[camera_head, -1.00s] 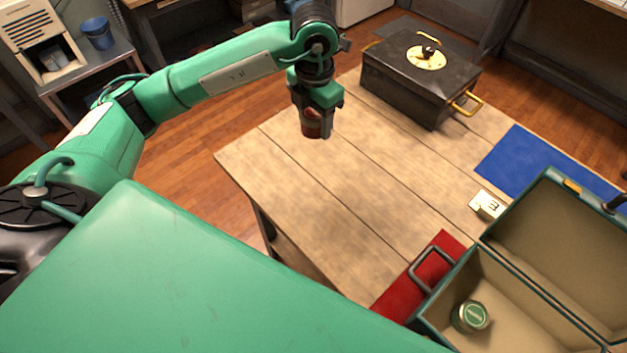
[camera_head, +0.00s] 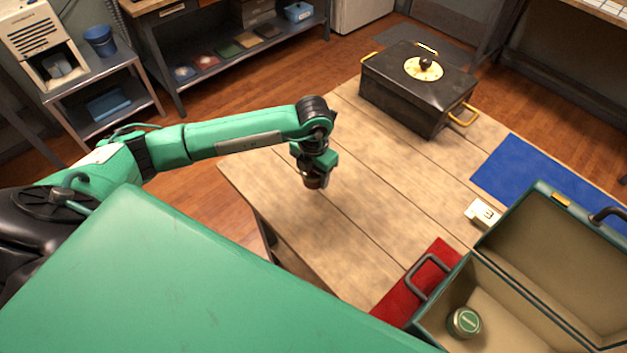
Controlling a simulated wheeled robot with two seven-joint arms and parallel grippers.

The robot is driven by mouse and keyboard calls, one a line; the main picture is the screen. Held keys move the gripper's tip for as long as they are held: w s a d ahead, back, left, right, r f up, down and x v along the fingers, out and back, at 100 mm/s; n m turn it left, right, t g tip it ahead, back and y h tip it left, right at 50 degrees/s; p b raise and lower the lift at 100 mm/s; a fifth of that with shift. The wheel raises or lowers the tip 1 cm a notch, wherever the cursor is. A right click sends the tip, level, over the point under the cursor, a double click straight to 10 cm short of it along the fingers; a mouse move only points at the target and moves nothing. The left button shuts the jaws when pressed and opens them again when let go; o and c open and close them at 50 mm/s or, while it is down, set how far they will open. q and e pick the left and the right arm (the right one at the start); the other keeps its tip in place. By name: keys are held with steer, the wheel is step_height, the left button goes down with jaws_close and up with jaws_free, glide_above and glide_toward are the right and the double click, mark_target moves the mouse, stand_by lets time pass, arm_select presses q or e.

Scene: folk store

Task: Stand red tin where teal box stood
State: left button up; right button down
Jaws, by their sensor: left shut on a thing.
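My left gripper (camera_head: 315,181) is shut on the red tin (camera_head: 315,182), which shows only as a small dark reddish piece between the fingers. The gripper points down over the left part of the wooden table (camera_head: 350,215); I cannot tell whether the tin touches the top. A teal-edged open box (camera_head: 450,290) with a beige inside stands at the lower right, with a grey handle on its left side. A green-lidded tin (camera_head: 464,322) stands inside it. My right gripper is not in view.
A red mat (camera_head: 405,297) lies left of the open box. A blue mat (camera_head: 530,170) lies at the right. A small cream block marked 3 (camera_head: 482,213) sits between them. A black chest (camera_head: 415,95) with gold handles stands at the back. The middle of the table is clear.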

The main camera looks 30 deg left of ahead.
mark_target(313, 184)
arm_select(q)
step_height(313, 184, down, 4)
steer(key=shift+f+p, duration=0.25)
steer(key=shift+p, duration=0.15)
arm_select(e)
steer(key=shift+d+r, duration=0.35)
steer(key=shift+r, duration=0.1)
arm_select(q)
steer(key=shift+f, duration=0.25)
steer(key=o, duration=1)
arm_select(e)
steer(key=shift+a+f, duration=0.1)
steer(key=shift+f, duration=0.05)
arm_select(q)
steer(key=shift+r, duration=0.1)
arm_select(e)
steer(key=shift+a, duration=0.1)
